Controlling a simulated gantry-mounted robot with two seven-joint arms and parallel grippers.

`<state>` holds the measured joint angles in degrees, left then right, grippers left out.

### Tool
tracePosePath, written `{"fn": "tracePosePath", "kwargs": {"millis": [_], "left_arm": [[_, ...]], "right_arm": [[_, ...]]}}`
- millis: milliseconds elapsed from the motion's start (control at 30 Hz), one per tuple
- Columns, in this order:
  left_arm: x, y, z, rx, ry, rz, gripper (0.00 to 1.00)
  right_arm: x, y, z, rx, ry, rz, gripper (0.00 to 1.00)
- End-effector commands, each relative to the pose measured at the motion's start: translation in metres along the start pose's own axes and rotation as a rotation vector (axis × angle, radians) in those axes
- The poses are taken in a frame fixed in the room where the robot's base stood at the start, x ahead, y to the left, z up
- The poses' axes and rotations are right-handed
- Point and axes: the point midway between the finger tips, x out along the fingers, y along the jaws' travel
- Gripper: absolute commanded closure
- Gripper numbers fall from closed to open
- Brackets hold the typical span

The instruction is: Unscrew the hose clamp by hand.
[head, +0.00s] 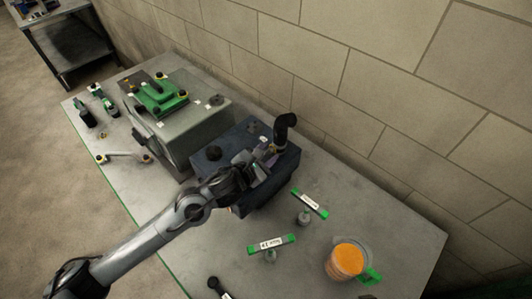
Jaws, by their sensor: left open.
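My left arm reaches in from the lower left, and its gripper (266,160) is over the dark blue block (286,166), close to the base of an upright black elbow hose (284,132). The left gripper is open. I cannot make out the hose clamp itself; the gripper and wrist cover much of the area around the hose base. Whether the fingers touch anything there is too small to tell. My right gripper is not in view.
A grey block (204,126) with a green-topped part (158,96) stands left of the blue block. Green-labelled holders (271,243) (310,204) and an orange-filled container (346,261) are on the bench's right part. A block wall (340,85) runs behind the bench.

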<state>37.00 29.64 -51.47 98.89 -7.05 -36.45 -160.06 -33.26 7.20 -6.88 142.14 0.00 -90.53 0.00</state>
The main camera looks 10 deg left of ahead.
Motion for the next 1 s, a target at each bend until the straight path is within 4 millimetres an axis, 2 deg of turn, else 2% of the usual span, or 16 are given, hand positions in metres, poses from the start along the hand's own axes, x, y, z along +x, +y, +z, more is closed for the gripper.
{"fn": "tracePosePath", "kwargs": {"millis": [233,500,800,1000], "left_arm": [[0.0004,0.0004,0.0001,0.0,0.0,0.001,0.58],[0.0003,0.0004,0.0,0.0,0.0,0.001,1.0],[0.0001,0.0012,0.0003,-0.013,0.0,-0.004,1.0],[-0.0002,0.0035,0.0007,-0.081,0.0,-0.032,1.0]], "right_arm": [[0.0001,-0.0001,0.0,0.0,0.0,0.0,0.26],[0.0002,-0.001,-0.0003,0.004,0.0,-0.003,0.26],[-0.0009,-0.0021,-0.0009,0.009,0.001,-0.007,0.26],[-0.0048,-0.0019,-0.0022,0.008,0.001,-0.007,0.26]]}}
